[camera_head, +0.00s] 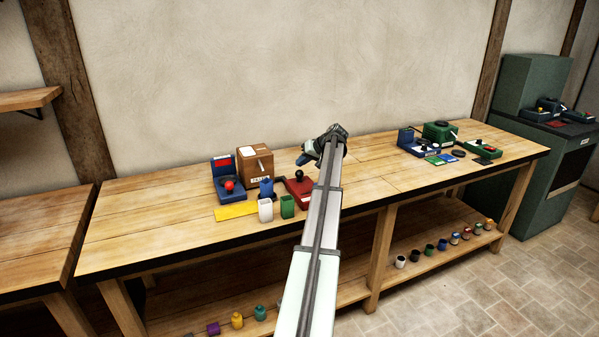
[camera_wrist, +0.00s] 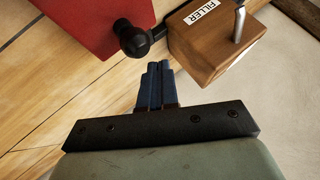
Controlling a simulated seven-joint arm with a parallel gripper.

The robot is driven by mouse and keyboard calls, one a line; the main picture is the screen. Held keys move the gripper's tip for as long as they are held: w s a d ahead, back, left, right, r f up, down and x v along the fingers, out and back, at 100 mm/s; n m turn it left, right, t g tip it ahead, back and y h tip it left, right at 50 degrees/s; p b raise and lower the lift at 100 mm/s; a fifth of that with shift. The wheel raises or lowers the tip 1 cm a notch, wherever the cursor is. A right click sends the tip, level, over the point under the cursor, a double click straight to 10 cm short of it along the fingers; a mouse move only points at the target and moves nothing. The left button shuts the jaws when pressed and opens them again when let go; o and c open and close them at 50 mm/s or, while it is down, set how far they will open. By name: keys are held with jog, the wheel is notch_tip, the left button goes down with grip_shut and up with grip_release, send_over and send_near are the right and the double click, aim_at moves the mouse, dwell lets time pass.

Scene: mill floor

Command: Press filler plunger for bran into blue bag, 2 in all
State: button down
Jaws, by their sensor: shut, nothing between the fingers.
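The filler is a brown wooden box (camera_head: 255,163) with a label and a metal lever on its side, left of centre on the bench. In the wrist view the filler (camera_wrist: 207,45) fills the upper right, its FILLER label and a metal rod showing. A small open blue container, seemingly the blue bag (camera_head: 266,188), stands in front of the filler; its contents are not visible. My gripper (camera_head: 303,161) is above the bench, right of the filler and apart from it. In the wrist view my gripper's fingers (camera_wrist: 157,88) are together and empty, pointing toward the filler's near edge.
A red device (camera_head: 299,188) with a black knob (camera_wrist: 133,38) sits beside the filler. White (camera_head: 265,210) and green (camera_head: 287,207) containers stand in front, near a yellow mat (camera_head: 235,214). A blue device (camera_head: 229,190) with a red knob is left. Bench middle is clear.

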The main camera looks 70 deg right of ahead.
jog(key=shift+r, duration=0.15)
jog(key=shift+r, duration=2.4)
dwell(1.0)
notch_tip(320, 180, up, 4)
jog(key=shift+f, duration=0.1)
jog(key=shift+f, duration=0.15)
dwell(0.3)
jog(key=shift+f, duration=4.3)
jog(key=shift+f, duration=0.1)
jog(key=shift+f, duration=0.3)
